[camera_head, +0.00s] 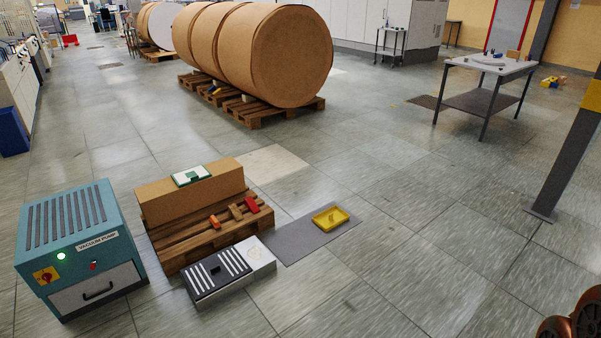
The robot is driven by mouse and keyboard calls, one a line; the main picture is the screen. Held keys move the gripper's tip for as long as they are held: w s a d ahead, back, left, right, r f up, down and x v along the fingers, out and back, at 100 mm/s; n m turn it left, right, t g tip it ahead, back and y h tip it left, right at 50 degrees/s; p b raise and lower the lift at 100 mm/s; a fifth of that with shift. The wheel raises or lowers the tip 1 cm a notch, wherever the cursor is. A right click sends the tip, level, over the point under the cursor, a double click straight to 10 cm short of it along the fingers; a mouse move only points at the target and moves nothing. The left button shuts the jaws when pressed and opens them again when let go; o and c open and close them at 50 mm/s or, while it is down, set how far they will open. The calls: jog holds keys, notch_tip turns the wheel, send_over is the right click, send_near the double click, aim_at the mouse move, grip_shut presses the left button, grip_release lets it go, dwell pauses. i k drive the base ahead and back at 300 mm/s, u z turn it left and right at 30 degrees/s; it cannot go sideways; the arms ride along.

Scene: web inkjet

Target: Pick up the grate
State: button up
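A dark slotted panel (218,272), which looks like the grate, lies flat on the left part of a low white box (262,264) on the floor. Pale strips show across it, with a small dark piece near its middle. The box stands in front of a wooden pallet, to the right of the teal vacuum pump. My gripper is not in view. Rounded copper-coloured parts at the bottom right corner may be mine; I cannot tell.
The teal vacuum pump (80,245) stands at left. The pallet (205,238) bears a cardboard box (190,194) and small tools. A yellow tray (330,217) lies on a grey mat (290,247). A table (480,104) and a post (566,150) stand at right. Floor at centre right is clear.

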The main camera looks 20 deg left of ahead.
aim_at(203, 278)
jog(key=u, duration=0.2)
jog(key=i, duration=1.85)
jog(key=u, duration=1.3)
jog(key=i, duration=0.95)
jog(key=u, duration=1.45)
jog(key=i, duration=0.75)
jog(key=u, duration=0.35)
